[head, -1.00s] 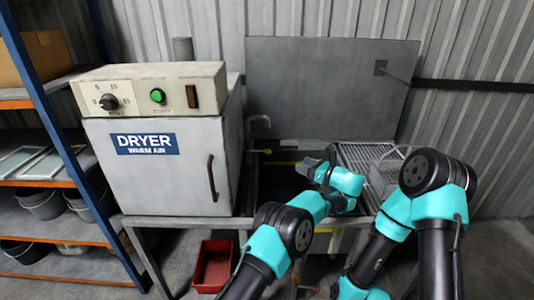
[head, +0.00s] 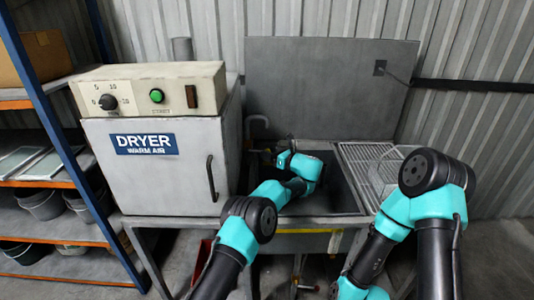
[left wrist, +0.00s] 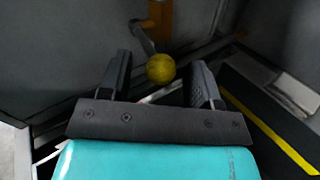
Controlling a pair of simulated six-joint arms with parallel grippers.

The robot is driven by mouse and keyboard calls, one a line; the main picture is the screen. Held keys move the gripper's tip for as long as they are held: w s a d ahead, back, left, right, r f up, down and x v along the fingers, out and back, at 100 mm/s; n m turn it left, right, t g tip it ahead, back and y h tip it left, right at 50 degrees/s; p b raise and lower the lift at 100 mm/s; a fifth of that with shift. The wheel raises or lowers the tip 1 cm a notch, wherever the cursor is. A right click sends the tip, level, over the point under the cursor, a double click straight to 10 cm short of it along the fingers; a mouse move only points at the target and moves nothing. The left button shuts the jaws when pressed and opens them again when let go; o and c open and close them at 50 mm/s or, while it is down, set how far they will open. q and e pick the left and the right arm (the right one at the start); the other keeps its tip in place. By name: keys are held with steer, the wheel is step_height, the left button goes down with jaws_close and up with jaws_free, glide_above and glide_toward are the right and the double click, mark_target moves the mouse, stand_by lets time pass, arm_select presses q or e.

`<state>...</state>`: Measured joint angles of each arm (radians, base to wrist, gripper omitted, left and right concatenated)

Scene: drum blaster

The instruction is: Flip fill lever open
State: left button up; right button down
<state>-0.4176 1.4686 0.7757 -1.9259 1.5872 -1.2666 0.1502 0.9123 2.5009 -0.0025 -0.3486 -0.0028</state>
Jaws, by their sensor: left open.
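The fill lever shows in the left wrist view as a short grey rod with a round yellow knob (left wrist: 160,68), beside an orange-yellow upright part (left wrist: 159,20). My left gripper (left wrist: 161,84) is open, with its two fingers on either side of the knob in that picture. I cannot tell whether a finger touches it. In the head view my left gripper (head: 284,156) is at the back left of the sink, near the dryer's right side, and the knob cannot be made out there. My right arm is at the right, and its gripper is out of view.
The dryer (head: 150,165) stands close on the left, its handle (head: 212,178) facing forward. A grey upright panel (head: 325,90) rises behind the sink. A wire rack (head: 370,165) lies to the right. A curved pipe (head: 258,119) stands at the sink's back left.

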arm_select(q)
steer(key=shift+x, duration=0.8)
steer(key=shift+c, duration=0.3)
jaws_close()
